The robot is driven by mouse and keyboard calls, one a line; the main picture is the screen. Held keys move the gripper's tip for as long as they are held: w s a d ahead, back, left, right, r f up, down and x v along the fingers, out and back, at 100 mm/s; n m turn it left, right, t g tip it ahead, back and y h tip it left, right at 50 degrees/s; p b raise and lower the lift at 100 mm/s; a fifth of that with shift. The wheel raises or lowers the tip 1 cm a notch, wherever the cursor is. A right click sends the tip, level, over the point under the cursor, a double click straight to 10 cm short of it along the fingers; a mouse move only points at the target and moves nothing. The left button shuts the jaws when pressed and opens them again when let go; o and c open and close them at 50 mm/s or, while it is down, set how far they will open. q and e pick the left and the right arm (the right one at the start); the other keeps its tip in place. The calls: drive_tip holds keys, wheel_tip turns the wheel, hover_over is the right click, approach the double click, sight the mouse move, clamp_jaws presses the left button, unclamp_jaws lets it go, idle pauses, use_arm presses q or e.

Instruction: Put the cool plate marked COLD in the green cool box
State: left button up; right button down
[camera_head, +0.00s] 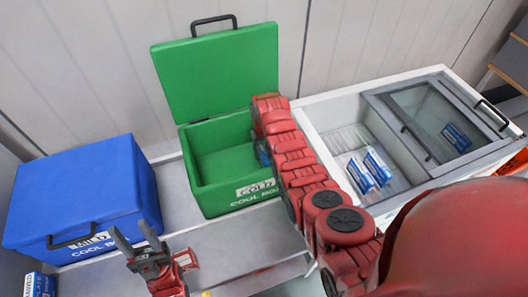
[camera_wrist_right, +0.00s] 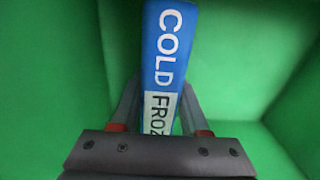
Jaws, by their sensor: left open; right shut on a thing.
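The green cool box (camera_head: 235,200), labelled COLD, stands open on the light bench with its lid (camera_head: 215,75) raised at the back. The cool plate (camera_wrist_right: 170,50), blue and white with COLD printed on it, is between the fingers of my right gripper (camera_wrist_right: 160,95), which is shut on it. Green walls surround the plate in the right wrist view. In the head view my right arm covers most of the right gripper and plate; a bit of blue shows at the box's right side. My left gripper (camera_head: 137,240) is open and empty, in front of the blue box.
A blue box (camera_head: 80,195) marked MILD stands shut at the left. A white chest (camera_head: 310,103) with a grey-framed glass cover (camera_head: 425,110) stands at the right, partly open, with blue-and-white packs (camera_head: 375,165) inside. Another blue-and-white pack (camera_head: 40,285) is at bottom left.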

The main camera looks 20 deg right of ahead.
drive_tip(key=shift+f, duration=0.3)
drive_tip(key=shift+f, duration=0.1)
drive_tip(key=shift+c, duration=2)
unclamp_jaws()
